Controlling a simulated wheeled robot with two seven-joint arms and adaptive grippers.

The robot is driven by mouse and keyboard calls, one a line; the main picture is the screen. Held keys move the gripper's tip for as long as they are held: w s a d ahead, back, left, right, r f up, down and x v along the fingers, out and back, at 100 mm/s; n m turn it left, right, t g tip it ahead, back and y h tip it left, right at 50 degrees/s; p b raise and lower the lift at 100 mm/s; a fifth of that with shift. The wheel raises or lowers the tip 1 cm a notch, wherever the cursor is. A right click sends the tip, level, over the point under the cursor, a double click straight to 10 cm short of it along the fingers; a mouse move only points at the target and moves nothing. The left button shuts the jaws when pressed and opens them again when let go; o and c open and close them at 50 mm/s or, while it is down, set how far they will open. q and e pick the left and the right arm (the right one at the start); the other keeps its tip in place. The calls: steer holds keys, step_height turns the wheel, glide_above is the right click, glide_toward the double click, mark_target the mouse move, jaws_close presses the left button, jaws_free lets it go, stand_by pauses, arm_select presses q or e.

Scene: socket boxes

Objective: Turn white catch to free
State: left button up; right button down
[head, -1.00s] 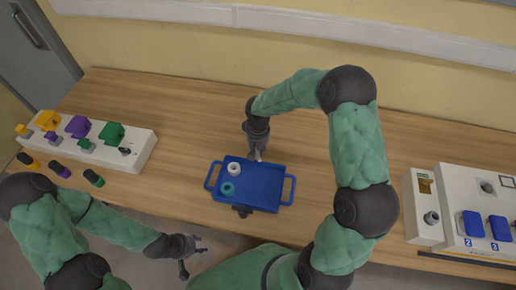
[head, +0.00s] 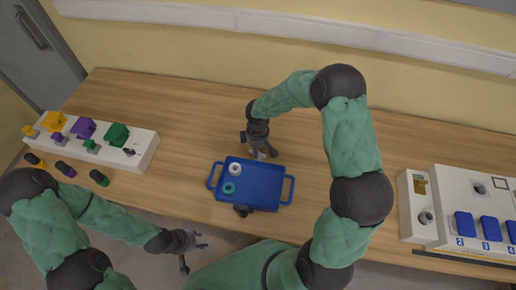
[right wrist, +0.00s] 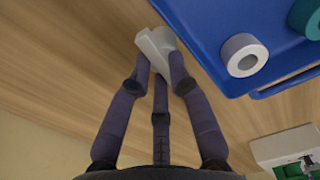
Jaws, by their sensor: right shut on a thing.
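The white catch (right wrist: 157,42) is a pale, wedge-shaped piece at the edge of the blue tray (right wrist: 205,45) in the right wrist view. My right gripper (right wrist: 158,75) is shut on it, with fingers on both sides of its near end. In the head view my right gripper (head: 262,154) points down at the far edge of the tray (head: 262,192), and the catch is mostly hidden by the fingers. My left gripper (head: 198,250) is open and empty in front of the table edge, left of the tray.
A white ring (head: 235,169) and a teal ring (head: 229,188) are in the tray. A dark piece (head: 243,210) is at its front edge. A white socket box (head: 148,150) with coloured plugs stands left; a larger white box (head: 450,200) stands right. The table behind is clear.

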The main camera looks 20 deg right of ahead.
steer(key=shift+w+n, duration=0.1)
steer(key=shift+n, duration=0.7)
steer(key=shift+p, duration=0.3)
steer(key=c, duration=1.1)
jaws_free()
steer(key=shift+c, duration=0.2)
step_height(320, 180, up, 12)
